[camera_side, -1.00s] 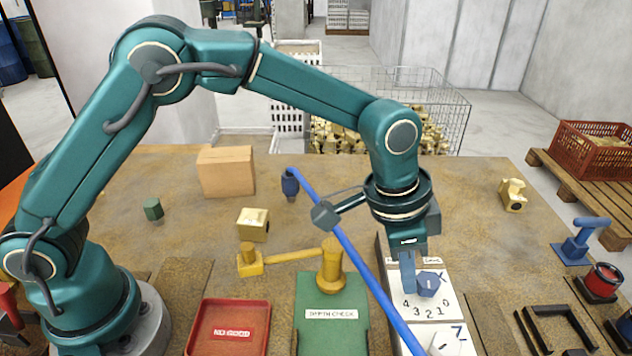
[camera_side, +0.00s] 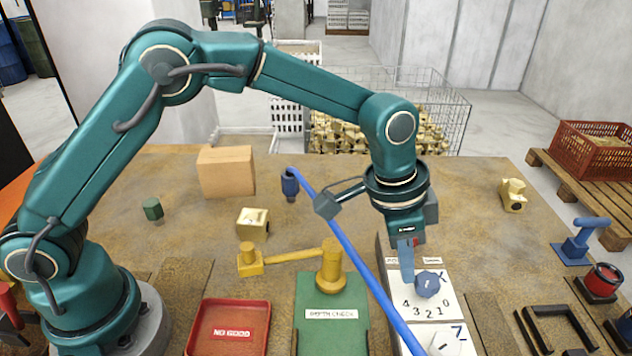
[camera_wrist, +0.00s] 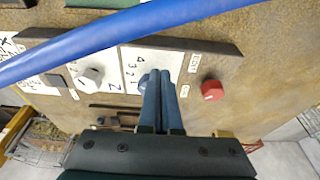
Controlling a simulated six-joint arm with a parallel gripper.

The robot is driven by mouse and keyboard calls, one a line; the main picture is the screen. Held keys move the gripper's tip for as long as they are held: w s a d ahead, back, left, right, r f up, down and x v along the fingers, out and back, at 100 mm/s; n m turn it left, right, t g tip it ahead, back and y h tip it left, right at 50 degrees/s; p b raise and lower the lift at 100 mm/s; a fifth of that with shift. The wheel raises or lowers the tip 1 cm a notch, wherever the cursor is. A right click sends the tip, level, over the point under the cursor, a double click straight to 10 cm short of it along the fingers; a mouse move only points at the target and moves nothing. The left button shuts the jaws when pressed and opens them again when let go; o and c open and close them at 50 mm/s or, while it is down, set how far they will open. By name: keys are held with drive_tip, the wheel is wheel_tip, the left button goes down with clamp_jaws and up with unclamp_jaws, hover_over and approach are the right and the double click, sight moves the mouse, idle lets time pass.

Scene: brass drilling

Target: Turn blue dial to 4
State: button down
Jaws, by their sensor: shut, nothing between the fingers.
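The blue dial (camera_side: 428,284) sits on a white panel (camera_side: 440,311) with black numbers 0 to 4 printed around its front and left side. My gripper (camera_side: 407,279) is shut with nothing between its fingers. Its fingertips point down at the dial's left side, close to it; whether they touch it I cannot tell. In the wrist view my gripper's closed fingers (camera_wrist: 165,78) cover much of the blue dial (camera_wrist: 143,84) and part of the numbers. I cannot read the dial's setting for certain.
A blue hose (camera_side: 350,248) runs diagonally just left of the panel. A white dial (camera_side: 442,343) is nearer the front, and a red knob (camera_wrist: 212,90) shows in the wrist view. A green depth-check block (camera_side: 318,335) and a red tray (camera_side: 262,313) stand to the left.

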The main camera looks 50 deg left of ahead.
drive_tip(key=shift+a, duration=0.1)
drive_tip(key=shift+s+a, duration=0.15)
drive_tip(key=shift+a, duration=0.1)
wheel_tip(320, 180, up, 6)
idle(0.5)
drive_tip(key=shift+s, duration=0.1)
drive_tip(key=shift+s+d+f, duration=0.25)
drive_tip(key=shift+f, duration=0.75)
drive_tip(key=shift+s+d+f, duration=0.2)
drive_tip(key=shift+d+f, duration=0.1)
drive_tip(key=shift+f, duration=0.7)
drive_tip(key=shift+s+d+f, duration=0.25)
drive_tip(key=shift+f, duration=0.75)
drive_tip(key=shift+w+d, duration=0.25)
drive_tip(key=shift+w, duration=0.1)
